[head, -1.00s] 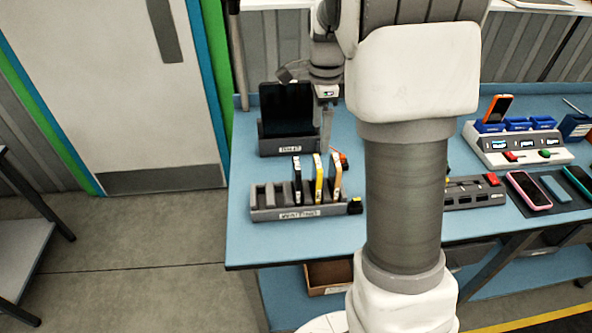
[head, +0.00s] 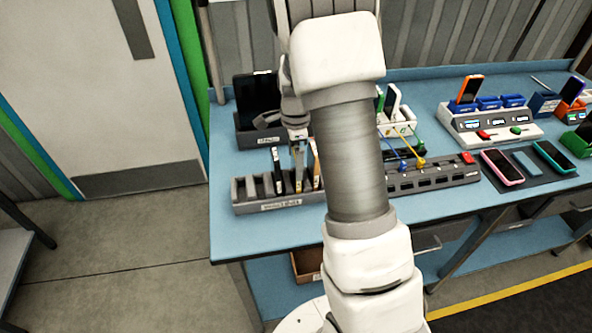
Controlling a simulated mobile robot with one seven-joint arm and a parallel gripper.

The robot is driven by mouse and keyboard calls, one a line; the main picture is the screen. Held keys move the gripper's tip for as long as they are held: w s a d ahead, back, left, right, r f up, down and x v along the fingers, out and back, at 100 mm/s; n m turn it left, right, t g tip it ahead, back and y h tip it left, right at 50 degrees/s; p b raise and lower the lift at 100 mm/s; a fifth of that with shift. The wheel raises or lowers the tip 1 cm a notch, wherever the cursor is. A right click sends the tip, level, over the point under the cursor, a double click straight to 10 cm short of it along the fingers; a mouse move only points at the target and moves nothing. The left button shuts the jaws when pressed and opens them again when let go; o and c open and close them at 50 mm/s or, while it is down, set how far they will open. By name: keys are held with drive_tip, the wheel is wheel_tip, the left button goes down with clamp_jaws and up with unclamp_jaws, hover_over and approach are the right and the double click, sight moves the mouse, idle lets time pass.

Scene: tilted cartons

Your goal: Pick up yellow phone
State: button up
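A grey slotted rack (head: 262,206) with a label on its front stands near the left front of the blue bench. A dark phone with a pale edge (head: 278,170) and a phone with an orange-yellow edge (head: 316,168) stand upright in it. My gripper (head: 298,167) points down over the rack between these two, at the yellow phone's slot. Its fingers cover most of that slot, so the yellow phone is largely hidden. I cannot tell whether the fingers are apart or closed on it. My arm covers the right end of the rack.
A black tablet in a labelled grey stand (head: 250,140) is behind the rack. To the right are a long grey dock (head: 430,178), a white panel with blue bins (head: 492,122), and phones on a dark mat (head: 528,166). The bench's left front is clear.

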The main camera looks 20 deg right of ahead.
wheel_tip(320, 180, down, 4)
drive_tip(key=shift+d+f, duration=0.1)
drive_tip(key=shift+f, duration=0.05)
drive_tip(key=shift+c, duration=0.3)
drive_tip(key=shift+w, duration=0.1)
drive_tip(key=c, duration=1)
wheel_tip(320, 180, up, 10)
drive_tip(key=shift+r, duration=0.1)
drive_tip(key=shift+r+p, duration=0.55)
drive_tip(key=shift+r, duration=0.15)
idle(0.3)
drive_tip(key=shift+r+p, duration=1.3)
drive_tip(key=shift+r, duration=0.25)
